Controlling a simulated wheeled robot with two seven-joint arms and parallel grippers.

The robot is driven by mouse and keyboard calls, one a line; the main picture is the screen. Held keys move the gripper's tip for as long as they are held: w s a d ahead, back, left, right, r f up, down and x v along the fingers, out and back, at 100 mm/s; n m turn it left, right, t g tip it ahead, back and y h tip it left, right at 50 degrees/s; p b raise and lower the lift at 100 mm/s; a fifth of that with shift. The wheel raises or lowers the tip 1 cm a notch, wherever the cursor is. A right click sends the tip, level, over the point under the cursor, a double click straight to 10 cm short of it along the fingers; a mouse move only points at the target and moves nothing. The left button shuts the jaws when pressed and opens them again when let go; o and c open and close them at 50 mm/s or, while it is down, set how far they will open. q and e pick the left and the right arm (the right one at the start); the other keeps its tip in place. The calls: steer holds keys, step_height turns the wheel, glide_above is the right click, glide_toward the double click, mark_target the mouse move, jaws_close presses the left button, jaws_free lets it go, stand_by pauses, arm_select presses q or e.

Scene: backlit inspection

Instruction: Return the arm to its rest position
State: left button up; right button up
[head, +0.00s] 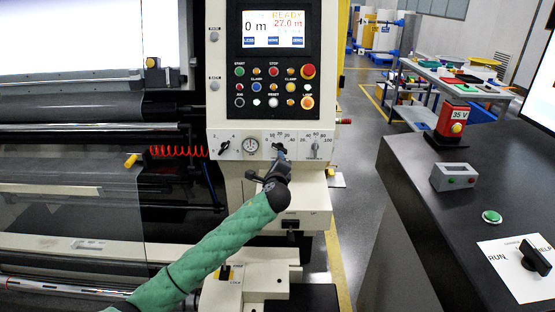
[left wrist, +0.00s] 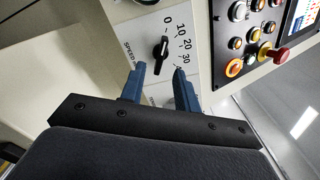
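My left arm, in a green sleeve, reaches up from the lower left in the head view. Its gripper (head: 279,153) is in front of the cream dial strip (head: 236,136) below the machine's control panel. In the left wrist view the two blue fingers of the left gripper (left wrist: 158,70) stand apart with nothing between them. A black speed knob (left wrist: 161,47) on a scale marked 0, 10, 20, 30 lies just beyond the fingertips, apart from them as far as I can tell. In the head view the gripper mostly hides this knob. My right gripper is not in view.
The control panel (head: 273,126) with buttons and a lit screen (head: 274,29) is above the gripper. Rollers (head: 90,105) and a clear guard are on the left. A dark desk (head: 410,170) with a grey button box (head: 454,177) stands right. Open floor (head: 355,180) lies between.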

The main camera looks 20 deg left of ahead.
arm_select(q)
steer(key=shift+s, duration=0.25)
stand_by(0.3)
steer(key=s+d+f+n+g+h, duration=0.1)
steer(key=s+d+n+g, duration=0.15)
steer(key=s+n, duration=0.45)
steer(key=s+d+f+n+g+h, duration=0.1)
steer(key=s+n+g, duration=0.3)
steer(key=s+n, duration=0.4)
steer(key=s+d+f+n+g+h, duration=0.1)
steer(key=s+d+f+g, duration=0.1)
steer(key=s+f, duration=0.7)
steer(key=s+d+f+n+g+h, duration=0.1)
steer(key=s+f+g, duration=0.3)
steer(key=s, duration=1.6)
steer(key=s+d+f+n+g+h, duration=0.1)
steer(key=s+d+f+g+h, duration=0.1)
steer(key=s+f, duration=1.1)
steer(key=shift+s+d+f+n+g, duration=0.3)
steer(key=shift+s+d+g, duration=0.4)
steer(key=shift+d, duration=0.3)
